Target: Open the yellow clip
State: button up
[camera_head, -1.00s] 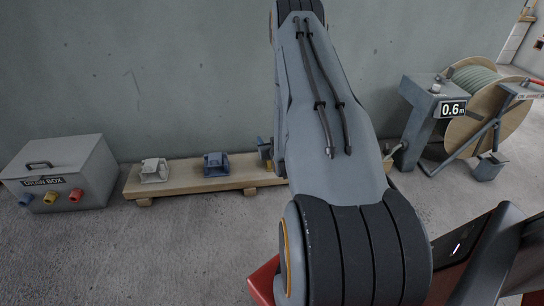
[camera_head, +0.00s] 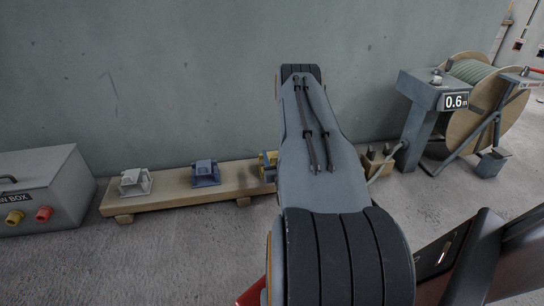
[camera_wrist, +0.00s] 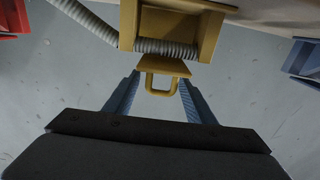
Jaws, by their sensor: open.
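The yellow clip (camera_wrist: 172,22) is at the top middle of the wrist view, with a grey corrugated conduit (camera_wrist: 97,22) running into it from the upper left. A yellow flap with a loop handle (camera_wrist: 161,84) sticks out from the clip towards me. My gripper (camera_wrist: 159,88) is open, with one blue finger on each side of the loop. I cannot tell whether the fingers touch it. In the head view a small part of the yellow clip (camera_head: 266,162) shows beside my arm, which hides the rest and my gripper.
A blue clip (camera_head: 206,173) and a white clip (camera_head: 135,182) sit on the wooden board (camera_head: 180,197) by the wall. A grey draw box (camera_head: 40,180) stands at the left. A cable reel (camera_head: 487,110) and a post marked 0.6 (camera_head: 421,120) stand at the right. The floor in front is clear.

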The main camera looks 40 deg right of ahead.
jog(key=shift+b+x, duration=0.3)
jog(key=shift+x, duration=0.75)
jog(key=shift+c, duration=0.3)
grip_shut()
jog(key=shift+a, duration=0.1)
jog(key=shift+r, duration=0.1)
